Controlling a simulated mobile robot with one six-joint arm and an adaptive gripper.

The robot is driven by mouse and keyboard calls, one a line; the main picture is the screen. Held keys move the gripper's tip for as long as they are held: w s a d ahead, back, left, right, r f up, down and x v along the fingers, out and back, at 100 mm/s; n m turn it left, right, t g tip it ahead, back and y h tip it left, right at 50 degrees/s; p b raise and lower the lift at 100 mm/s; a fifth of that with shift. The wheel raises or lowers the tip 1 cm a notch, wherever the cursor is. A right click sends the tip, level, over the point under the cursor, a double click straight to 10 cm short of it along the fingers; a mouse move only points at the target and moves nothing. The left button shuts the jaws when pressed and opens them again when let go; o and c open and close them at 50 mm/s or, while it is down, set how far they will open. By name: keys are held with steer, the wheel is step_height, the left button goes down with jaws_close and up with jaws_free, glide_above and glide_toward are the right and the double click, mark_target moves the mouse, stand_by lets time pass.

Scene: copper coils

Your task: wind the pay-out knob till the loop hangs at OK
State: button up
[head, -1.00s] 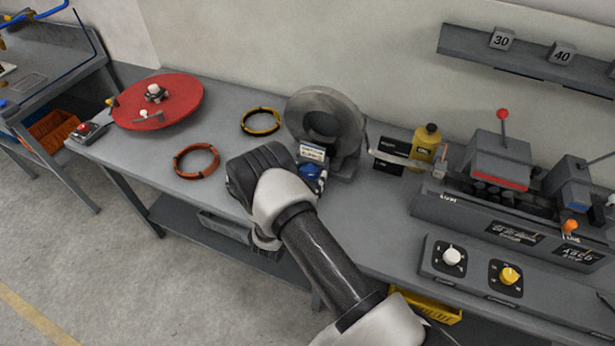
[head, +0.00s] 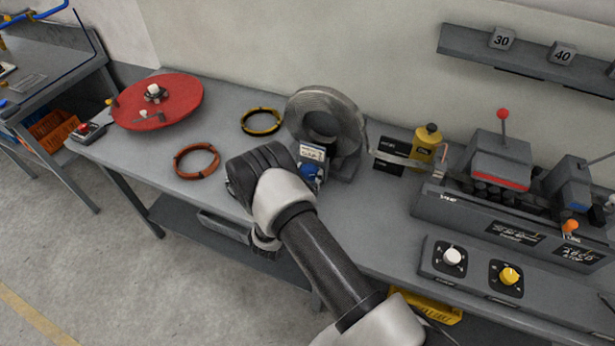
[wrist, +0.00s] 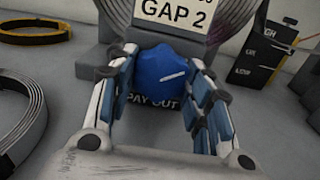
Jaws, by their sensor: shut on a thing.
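A blue knob (wrist: 165,70) with a white pointer line stands below a white card marked GAP 2 (wrist: 178,14). The words PAY OUT show at its base. My gripper (wrist: 163,78) has its fingers on both sides of the knob, shut on it. The pointer slants up to the right in the wrist view. In the head view the knob (head: 310,171) shows beside my wrist, in front of the grey reel (head: 352,112). A strip (head: 400,162) runs right from the reel past black signs (head: 392,146). I cannot read OK or tell the loop's level.
An orange coil (head: 197,174) and a yellow-banded coil (head: 262,132) lie left of the reel. A red turntable (head: 185,106) is at the far left. A yellow oil can (head: 427,143) and a rolling machine (head: 500,160) stand right.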

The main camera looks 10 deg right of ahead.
steer(key=m+b, duration=0.3)
steer(key=m, duration=0.2)
steer(key=shift+f, duration=0.1)
steer(key=m+b, duration=0.2)
steer(key=m, duration=0.3)
steer(key=shift+b, duration=0.4)
steer(key=shift+m, duration=0.4)
steer(key=o, duration=1.1)
steer(key=shift+c, duration=0.2)
